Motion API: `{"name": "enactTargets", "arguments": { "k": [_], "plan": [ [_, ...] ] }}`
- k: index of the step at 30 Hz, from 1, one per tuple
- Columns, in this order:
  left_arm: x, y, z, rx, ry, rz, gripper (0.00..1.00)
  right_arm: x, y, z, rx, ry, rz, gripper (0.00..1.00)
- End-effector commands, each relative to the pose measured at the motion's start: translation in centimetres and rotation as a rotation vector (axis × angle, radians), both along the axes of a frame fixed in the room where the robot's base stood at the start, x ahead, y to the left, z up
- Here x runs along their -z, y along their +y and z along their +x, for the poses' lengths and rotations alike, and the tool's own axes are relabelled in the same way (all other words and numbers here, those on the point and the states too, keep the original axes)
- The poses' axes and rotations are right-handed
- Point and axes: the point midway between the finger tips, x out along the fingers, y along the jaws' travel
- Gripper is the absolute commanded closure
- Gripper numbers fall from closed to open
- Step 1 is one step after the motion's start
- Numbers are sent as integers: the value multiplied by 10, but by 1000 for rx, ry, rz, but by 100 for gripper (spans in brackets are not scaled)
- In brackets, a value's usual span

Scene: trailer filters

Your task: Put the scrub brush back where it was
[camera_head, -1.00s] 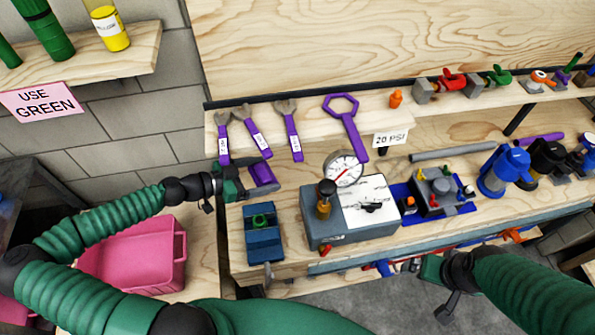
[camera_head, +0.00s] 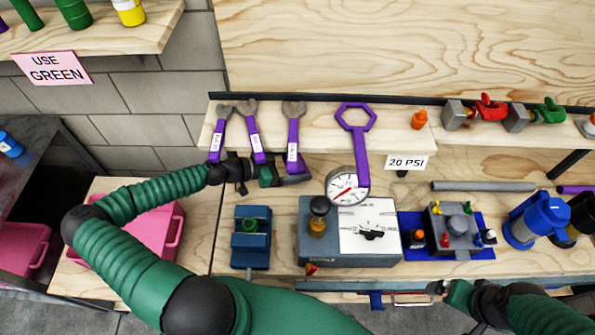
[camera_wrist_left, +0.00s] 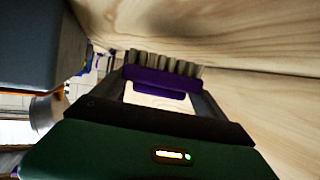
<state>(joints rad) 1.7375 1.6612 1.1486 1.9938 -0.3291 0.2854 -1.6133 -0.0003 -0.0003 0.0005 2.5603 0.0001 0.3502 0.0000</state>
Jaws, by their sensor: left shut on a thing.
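The scrub brush (camera_wrist_left: 160,78) is purple with a row of pale bristles. In the left wrist view it sits between the two fingers of my left gripper (camera_wrist_left: 162,90), with bristles facing away from the palm. In the head view my left gripper (camera_head: 292,178) is just below the shelf with the purple wrenches, above the bench. The brush is mostly hidden there by the gripper. My right gripper (camera_head: 447,290) is low at the bench's front edge, away from the brush; its jaws are too small to read.
Several purple wrenches (camera_head: 293,138) lie on the shelf (camera_head: 390,134) close to my left gripper. A gauge (camera_head: 345,188) stands above a grey box (camera_head: 320,253). A blue vise-like block (camera_head: 251,240) is left of it. A pink bin (camera_head: 165,225) is at left.

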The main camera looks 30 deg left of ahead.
Motion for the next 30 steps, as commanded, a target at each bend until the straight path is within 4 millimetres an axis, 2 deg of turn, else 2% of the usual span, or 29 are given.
{"name": "enactTargets", "arguments": {
  "k": [6, 16, 17, 18, 21, 30],
  "plan": [
    [33, -5, 0, 1, 0, 1, 59, -1, 0, 0, 1, 0, 0, 0],
    [41, -1, 0, 2, 0, -1, 59, 4, 0, 0, 1, 0, 0, 0],
    [40, -1, 0, 2, 0, -1, 15, 4, 0, 0, 1, 0, 0, 0],
    [39, -1, 0, 2, 1, 1, 10, 2, 0, 0, 1, 0, 0, 0],
    [40, -1, 0, 1, 0, 1, 0, 2, 0, 0, 1, 0, 0, 0],
    [37, 3, -4, -1, 1, 1, 0, 0, 0, 0, 1, -1, 0, 0]
  ]
}}
